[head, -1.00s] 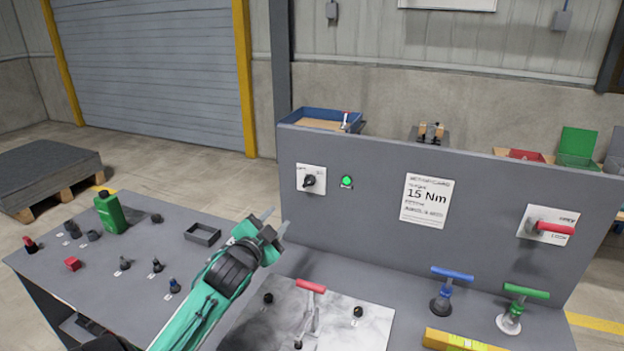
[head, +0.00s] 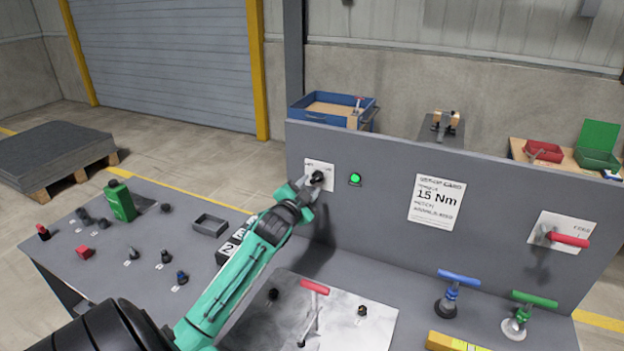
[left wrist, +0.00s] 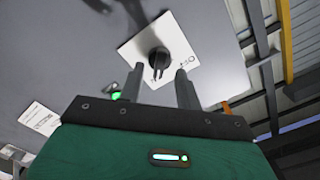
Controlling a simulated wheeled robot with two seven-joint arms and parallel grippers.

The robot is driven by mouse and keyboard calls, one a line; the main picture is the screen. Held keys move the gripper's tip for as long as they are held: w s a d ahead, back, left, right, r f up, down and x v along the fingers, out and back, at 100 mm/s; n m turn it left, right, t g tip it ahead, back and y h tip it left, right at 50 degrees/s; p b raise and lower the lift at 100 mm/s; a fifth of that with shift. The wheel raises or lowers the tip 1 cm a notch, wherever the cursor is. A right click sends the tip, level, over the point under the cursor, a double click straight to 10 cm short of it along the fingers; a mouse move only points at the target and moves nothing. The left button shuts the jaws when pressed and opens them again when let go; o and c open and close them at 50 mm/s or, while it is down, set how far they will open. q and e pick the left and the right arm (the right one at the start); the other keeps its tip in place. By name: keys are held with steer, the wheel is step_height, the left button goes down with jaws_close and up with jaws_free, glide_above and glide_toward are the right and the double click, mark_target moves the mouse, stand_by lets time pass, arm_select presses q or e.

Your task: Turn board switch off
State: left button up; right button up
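The board switch is a black rotary knob (head: 317,177) on a white plate (head: 325,168) at the left of the upright grey board. The knob (left wrist: 159,59) and its plate (left wrist: 135,50) also show in the left wrist view. A green lamp (head: 355,179) beside it is lit. My left gripper (head: 307,189) is at the plate and partly covers it. In the left wrist view its two fingers (left wrist: 158,88) are spread apart with nothing between them, and the knob is just beyond the tips. My right gripper is in neither view.
A torque notice (head: 437,202) and a red-handled lever (head: 569,240) are on the board to the right. Below stand a red T-handle (head: 314,287), a blue one (head: 459,277) and a green one (head: 534,299). A green bottle (head: 121,202) stands on the left table.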

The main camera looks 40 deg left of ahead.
mark_target(317, 178)
arm_select(q)
steer(key=shift+x, duration=0.9)
steer(key=shift+w+a, duration=0.1)
steer(key=shift+w, duration=0.25)
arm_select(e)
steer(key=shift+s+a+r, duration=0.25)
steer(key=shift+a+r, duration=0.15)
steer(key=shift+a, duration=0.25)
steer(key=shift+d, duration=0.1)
arm_select(q)
jaws_close()
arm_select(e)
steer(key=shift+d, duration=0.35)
